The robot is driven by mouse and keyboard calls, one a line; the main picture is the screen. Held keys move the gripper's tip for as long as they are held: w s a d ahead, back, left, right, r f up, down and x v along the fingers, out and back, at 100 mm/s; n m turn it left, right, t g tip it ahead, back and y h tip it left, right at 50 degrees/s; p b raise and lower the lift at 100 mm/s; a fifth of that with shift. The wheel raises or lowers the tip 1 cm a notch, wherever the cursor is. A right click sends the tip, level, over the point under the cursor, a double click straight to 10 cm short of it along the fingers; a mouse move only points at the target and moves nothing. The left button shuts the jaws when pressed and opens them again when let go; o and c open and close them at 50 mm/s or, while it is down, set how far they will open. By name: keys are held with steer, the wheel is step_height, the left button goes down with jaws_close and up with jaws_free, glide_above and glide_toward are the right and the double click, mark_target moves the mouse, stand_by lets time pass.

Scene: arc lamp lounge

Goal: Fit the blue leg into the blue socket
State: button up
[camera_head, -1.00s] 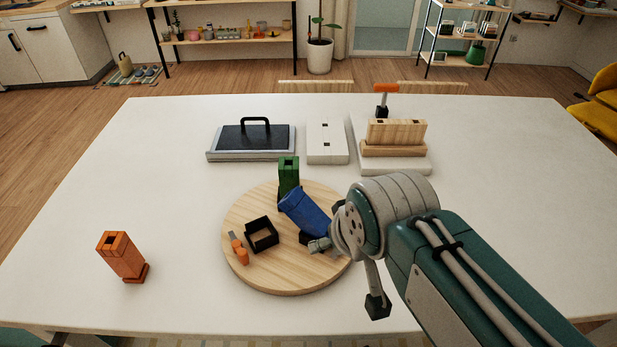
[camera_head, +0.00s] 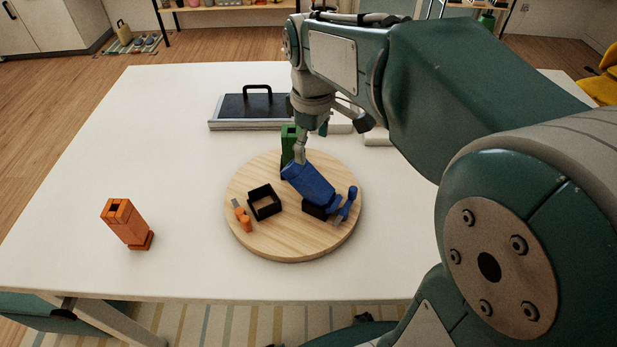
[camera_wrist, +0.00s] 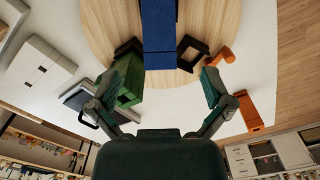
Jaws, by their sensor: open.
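The blue leg (camera_head: 310,185) lies tilted on the round wooden board (camera_head: 285,245), its lower right end at a black socket (camera_head: 313,212). A blue lever-like piece (camera_head: 349,203) stands beside that socket. Whether the leg is seated in the socket cannot be told. My gripper (camera_head: 328,138) is open above the leg's upper left end, one finger close to it. In the wrist view the leg (camera_wrist: 158,40) runs away from between the spread fingers (camera_wrist: 160,82). The leg hides part of the socket.
A green leg (camera_head: 289,140) stands close behind the blue one. Another black socket (camera_head: 265,203) with an orange lever (camera_head: 243,217) sits left on the board. A black-handled tray (camera_head: 255,107) lies behind. The table's left middle is clear.

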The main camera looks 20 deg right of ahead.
mark_target(312, 177)
step_height(312, 177, down, 10)
steer(key=shift+r, duration=0.15)
steer(key=c, duration=1.4)
